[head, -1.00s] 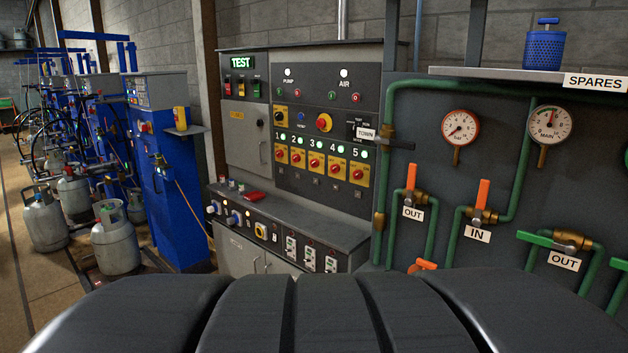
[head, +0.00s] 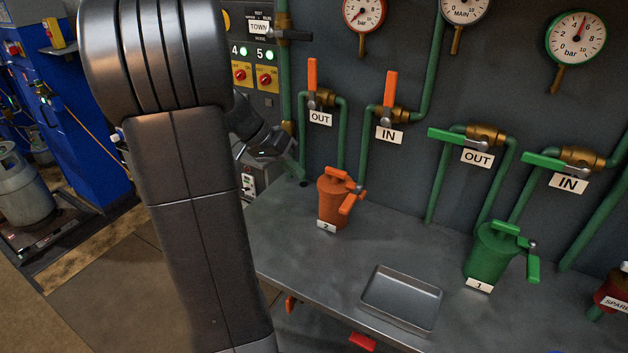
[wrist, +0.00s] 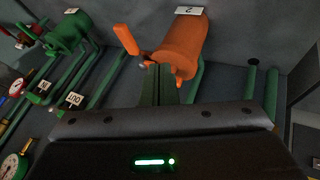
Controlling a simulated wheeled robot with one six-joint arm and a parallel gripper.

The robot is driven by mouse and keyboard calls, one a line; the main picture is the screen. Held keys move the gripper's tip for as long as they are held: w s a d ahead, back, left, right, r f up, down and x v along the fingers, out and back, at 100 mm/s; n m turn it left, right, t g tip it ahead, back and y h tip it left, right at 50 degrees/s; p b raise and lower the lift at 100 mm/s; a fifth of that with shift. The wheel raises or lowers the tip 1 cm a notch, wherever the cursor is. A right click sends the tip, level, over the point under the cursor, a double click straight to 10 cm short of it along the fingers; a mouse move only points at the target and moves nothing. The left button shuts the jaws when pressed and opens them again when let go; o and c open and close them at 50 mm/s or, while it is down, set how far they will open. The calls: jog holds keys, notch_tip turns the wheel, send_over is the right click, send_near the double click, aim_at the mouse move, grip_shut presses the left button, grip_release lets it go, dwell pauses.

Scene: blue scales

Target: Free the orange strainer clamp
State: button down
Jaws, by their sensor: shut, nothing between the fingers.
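The orange strainer (head: 331,205) stands on the grey bench with a "2" label at its foot. It also shows in the wrist view (wrist: 184,45). Its orange clamp handle (head: 350,203) angles down on the right side, below a small grey knob. In the wrist view the handle (wrist: 126,39) sticks out to the left of the body.
Orange-levered OUT and IN valves (head: 312,75) are on the wall behind. A green strainer (head: 490,254) labelled 1 stands to the right, and a shallow metal tray (head: 372,312) lies between at the front. Green pipes run close behind the orange strainer.

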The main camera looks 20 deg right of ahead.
aim_at(348, 197)
jog(key=s+d+f+p, duration=0.1)
jog(key=s+d+f, duration=0.3)
jog(key=d+f, duration=0.3)
jog(key=shift+d+f+p, duration=0.3)
jog(key=shift+d+p, duration=0.05)
jog(key=shift+d, duration=0.35)
jog(key=shift+s+b, duration=0.1)
jog(key=shift+b, duration=0.25)
